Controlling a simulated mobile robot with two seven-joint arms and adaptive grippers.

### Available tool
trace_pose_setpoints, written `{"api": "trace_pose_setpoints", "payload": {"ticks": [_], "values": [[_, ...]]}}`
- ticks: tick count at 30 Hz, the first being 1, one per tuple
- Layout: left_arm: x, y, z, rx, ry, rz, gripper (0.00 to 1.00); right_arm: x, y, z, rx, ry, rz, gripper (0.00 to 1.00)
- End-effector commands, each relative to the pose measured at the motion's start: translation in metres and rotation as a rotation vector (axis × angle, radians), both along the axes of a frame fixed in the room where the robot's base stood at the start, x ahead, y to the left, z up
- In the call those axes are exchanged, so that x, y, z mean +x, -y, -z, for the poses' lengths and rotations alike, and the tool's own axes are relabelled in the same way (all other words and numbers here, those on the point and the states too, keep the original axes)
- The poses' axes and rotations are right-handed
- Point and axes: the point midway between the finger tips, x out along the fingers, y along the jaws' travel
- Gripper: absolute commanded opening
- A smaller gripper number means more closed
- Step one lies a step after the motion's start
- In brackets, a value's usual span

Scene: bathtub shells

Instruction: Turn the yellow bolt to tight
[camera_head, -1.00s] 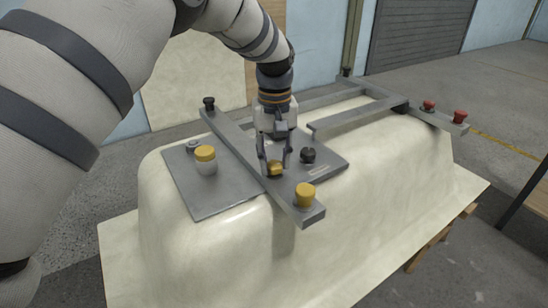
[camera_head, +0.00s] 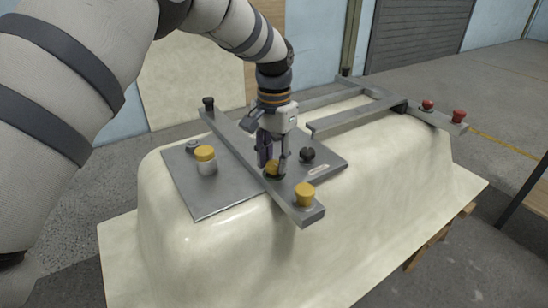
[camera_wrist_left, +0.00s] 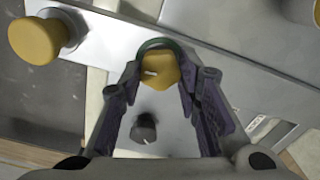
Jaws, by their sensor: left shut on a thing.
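The yellow bolt (camera_head: 272,168) sits on the grey plate, beside the long grey bar, on top of the cream tub shell (camera_head: 260,240). My left gripper (camera_head: 272,162) points down from above and is shut on this bolt, with a finger on each side. In the left wrist view the bolt's yellow head (camera_wrist_left: 158,70) shows a short white mark, between the purple-lined fingers. A dark green curved edge shows around its far side. The fingers hide part of the bolt in the head view. My right gripper is not in view.
A yellow knob (camera_head: 305,194) stands at the bar's near end. A yellow-capped white cylinder (camera_head: 206,160) stands on the plate (camera_head: 215,196) at left. A black knob (camera_head: 307,155) stands close to the gripper's right. Red knobs (camera_head: 459,116) are on the far bar.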

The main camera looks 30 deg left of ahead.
Motion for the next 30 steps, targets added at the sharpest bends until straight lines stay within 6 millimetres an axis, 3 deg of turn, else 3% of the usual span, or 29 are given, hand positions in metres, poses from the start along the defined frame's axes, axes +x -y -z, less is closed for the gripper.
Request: {"api": "trace_pose_setpoints", "payload": {"ticks": [24, 25, 27, 30], "values": [[-0.0009, 0.0001, 0.002, -0.001, -0.005, 0.103, 0.03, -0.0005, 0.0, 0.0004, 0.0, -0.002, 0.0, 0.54], [-0.0009, 0.0001, 0.002, 0.0, -0.005, 0.103, 0.37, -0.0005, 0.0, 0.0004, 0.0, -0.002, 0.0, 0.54], [-0.0008, 0.0001, 0.0018, 0.0, -0.004, 0.103, 0.51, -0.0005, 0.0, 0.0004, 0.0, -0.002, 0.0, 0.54], [-0.0006, 0.0001, 0.0013, 0.0, -0.003, 0.102, 0.51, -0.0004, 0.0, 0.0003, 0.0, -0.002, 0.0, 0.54]]}}
